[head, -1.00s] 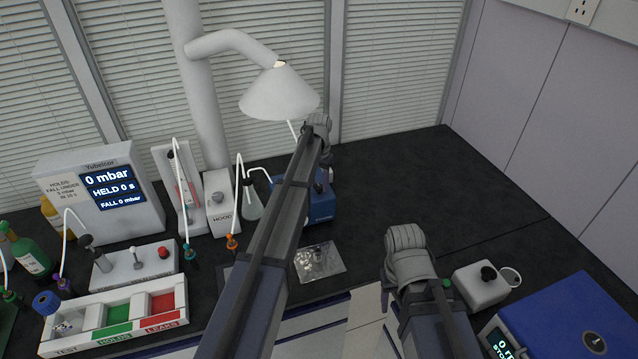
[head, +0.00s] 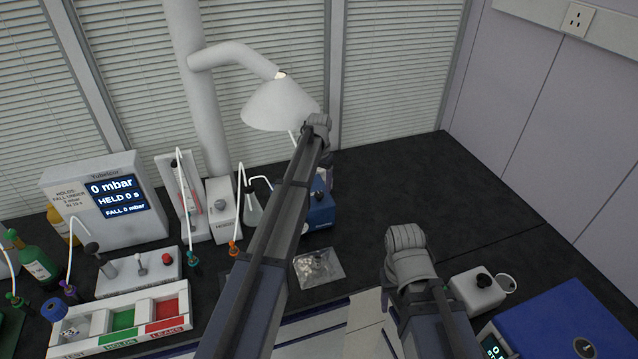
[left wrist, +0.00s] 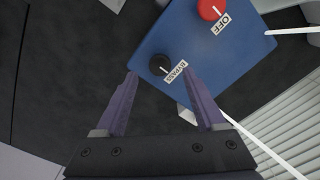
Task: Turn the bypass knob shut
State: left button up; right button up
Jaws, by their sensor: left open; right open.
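The bypass knob (left wrist: 160,64) is a round black knob with a pale pointer line, on the face of a blue box (left wrist: 190,45) in the left wrist view. The line points toward the BYPASS label (left wrist: 175,71) at its lower right. My left gripper (left wrist: 160,100) is open, its purple fingers spread on either side below the knob, with nothing between them. The knob lies just beyond the fingertips, apart from them. In the head view the blue box (head: 321,212) stands behind my left arm, which hides part of it; my left gripper is not clear there. My right gripper is not in view.
A red knob (left wrist: 211,8) labelled OFF sits beside the bypass knob. White tubes run near the box. A lamp (head: 280,103) hangs above. A clear packet (head: 318,268) lies in front of the box. The bench right of the box (head: 400,180) is clear.

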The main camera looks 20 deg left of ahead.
aim_at(319, 194)
pick_arm(q)
notch_tip(319, 194, up, 4)
jog(key=p, duration=0.3)
jog(key=shift+r, duration=0.1)
jog(key=s+d+f+b, duration=0.3)
jog(key=s+d, duration=0.2)
jog(key=s, duration=0.7)
jog(key=s+d+f+m+b, duration=0.1)
jog(key=s+d+f+b, duration=0.2)
jog(key=s, duration=0.9)
jog(key=s+d+f+y+b, duration=0.1)
jog(key=s+d+f+b, duration=0.2)
jog(key=s+d, duration=0.6)
jog(key=s, duration=0.3)
jog(key=shift+s+f+b, duration=0.25)
jog(key=shift+f+b, duration=0.15)
jog(key=shift+a, duration=0.15)
